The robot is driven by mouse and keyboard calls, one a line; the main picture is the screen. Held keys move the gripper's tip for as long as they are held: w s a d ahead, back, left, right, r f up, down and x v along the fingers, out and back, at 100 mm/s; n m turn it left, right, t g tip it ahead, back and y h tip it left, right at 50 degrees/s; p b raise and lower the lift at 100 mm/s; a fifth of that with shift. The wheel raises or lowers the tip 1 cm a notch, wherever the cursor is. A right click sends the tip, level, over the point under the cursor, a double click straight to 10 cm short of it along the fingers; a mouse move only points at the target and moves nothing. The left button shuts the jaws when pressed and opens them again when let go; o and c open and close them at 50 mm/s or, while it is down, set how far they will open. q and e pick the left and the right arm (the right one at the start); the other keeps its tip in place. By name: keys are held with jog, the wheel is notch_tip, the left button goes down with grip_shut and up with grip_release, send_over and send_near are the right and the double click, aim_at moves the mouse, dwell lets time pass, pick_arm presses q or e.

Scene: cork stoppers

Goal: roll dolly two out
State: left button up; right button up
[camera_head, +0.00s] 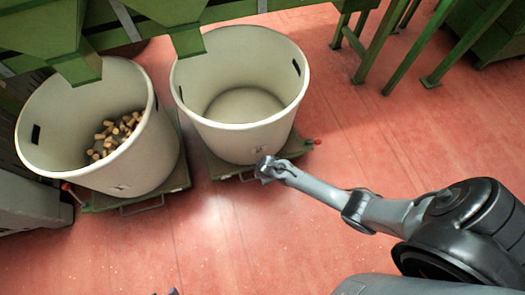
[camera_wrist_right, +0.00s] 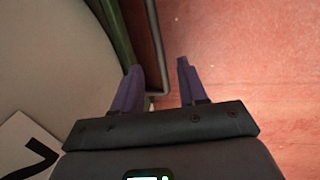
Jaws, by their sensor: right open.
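The right dolly (camera_head: 218,168) is a green, low frame under a large empty cream tub (camera_head: 240,140). A grey bar handle (camera_wrist_right: 154,40) at the dolly's front edge shows in the right wrist view. My right gripper (camera_head: 266,170) is at that front edge. In the wrist view its purple fingers (camera_wrist_right: 159,68) are apart, with the bar's bent end between them in the picture; contact cannot be told. A white label (camera_wrist_right: 28,150) with a partly cut-off black numeral is on the tub. Only small dark tips, probably my left gripper (camera_head: 165,292), show at the bottom edge.
Left of it, another dolly (camera_head: 180,182) carries a tub (camera_head: 135,165) holding several corks (camera_head: 115,133). Green chutes (camera_head: 187,40) hang above the tubs, and green machine legs (camera_head: 410,50) stand at the back right. The red floor (camera_head: 225,240) in front is clear.

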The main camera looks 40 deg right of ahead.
jog(key=f+b, duration=0.1)
jog(key=f, duration=0.1)
jog(key=w+f+b, duration=0.1)
jog(key=f+b, duration=0.2)
jog(key=f, duration=0.1)
jog(key=shift+w+d+f+b, duration=0.15)
jog(key=shift+d+f+b, duration=0.1)
jog(key=shift+f+b, duration=0.1)
jog(key=shift+w+f, duration=0.15)
jog(key=shift+c, duration=0.2)
jog(key=shift+c, duration=1.2)
grip_shut()
